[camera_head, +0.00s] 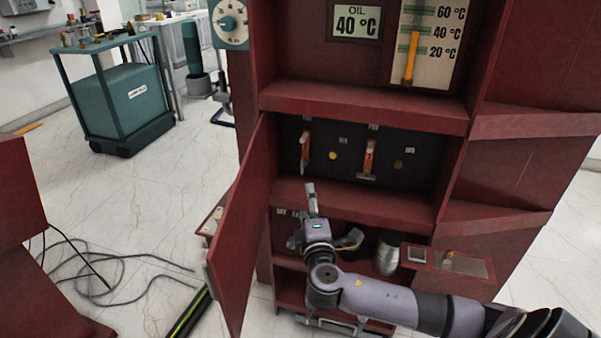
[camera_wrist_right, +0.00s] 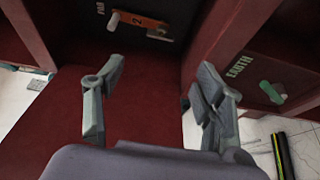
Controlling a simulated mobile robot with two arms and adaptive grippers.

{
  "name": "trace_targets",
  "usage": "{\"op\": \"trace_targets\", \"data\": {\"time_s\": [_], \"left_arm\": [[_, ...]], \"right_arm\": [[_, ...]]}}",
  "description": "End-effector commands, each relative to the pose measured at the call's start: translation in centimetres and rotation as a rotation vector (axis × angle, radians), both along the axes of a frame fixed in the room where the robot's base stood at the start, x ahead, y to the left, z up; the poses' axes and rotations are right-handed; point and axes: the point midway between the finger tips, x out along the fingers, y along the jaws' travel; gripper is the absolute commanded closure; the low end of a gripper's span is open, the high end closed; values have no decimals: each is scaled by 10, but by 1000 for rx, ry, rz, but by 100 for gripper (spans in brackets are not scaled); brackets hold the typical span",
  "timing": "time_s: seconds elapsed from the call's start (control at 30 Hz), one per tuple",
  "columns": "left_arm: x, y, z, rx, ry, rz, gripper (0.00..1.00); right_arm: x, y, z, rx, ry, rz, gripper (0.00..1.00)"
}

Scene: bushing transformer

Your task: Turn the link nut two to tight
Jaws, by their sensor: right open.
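The dark compartment of the red cabinet holds two upright orange links, a left one (camera_head: 305,150) and a right one (camera_head: 369,158). A round brass piece (camera_head: 333,155) sits beside the left link and another (camera_head: 397,164) beside the right one. In the right wrist view an orange link marked 2 (camera_wrist_right: 143,22) shows at the top, with pale fastenings at its ends; which is the nut, I cannot tell. My right gripper (camera_head: 313,205) is below and in front of the compartment, apart from the links. Its fingers (camera_wrist_right: 160,80) are spread and empty. My left gripper is out of view.
The cabinet door (camera_head: 240,235) stands open at the left. A red shelf edge (camera_head: 350,205) runs below the links. The lower compartment has an EARTH label (camera_wrist_right: 237,65) and a green handle (camera_wrist_right: 272,92). Black cables (camera_head: 100,270) lie on the floor.

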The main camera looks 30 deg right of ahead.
Motion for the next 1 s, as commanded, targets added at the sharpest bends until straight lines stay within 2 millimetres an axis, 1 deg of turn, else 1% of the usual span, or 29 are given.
{"op": "trace_targets", "data": {"time_s": [0.03, 0.27, 0.4, 0.6, 0.7, 0.8, 1.0], "left_arm": [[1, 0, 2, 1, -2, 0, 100], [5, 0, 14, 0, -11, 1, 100], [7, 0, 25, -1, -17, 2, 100], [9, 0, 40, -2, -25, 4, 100], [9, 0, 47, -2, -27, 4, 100], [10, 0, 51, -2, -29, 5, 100], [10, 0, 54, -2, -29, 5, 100]], "right_arm": [[10, -6, 2, -3, -4, -3, 37], [55, -29, 1, -1, -3, -3, 37], [82, -43, 0, -1, -2, -2, 37], [115, -60, 0, 0, -1, -2, 37], [126, -65, -1, 1, 0, -1, 37], [133, -68, 0, 2, 0, 0, 37], [136, -70, -1, 3, 2, 1, 37]]}}
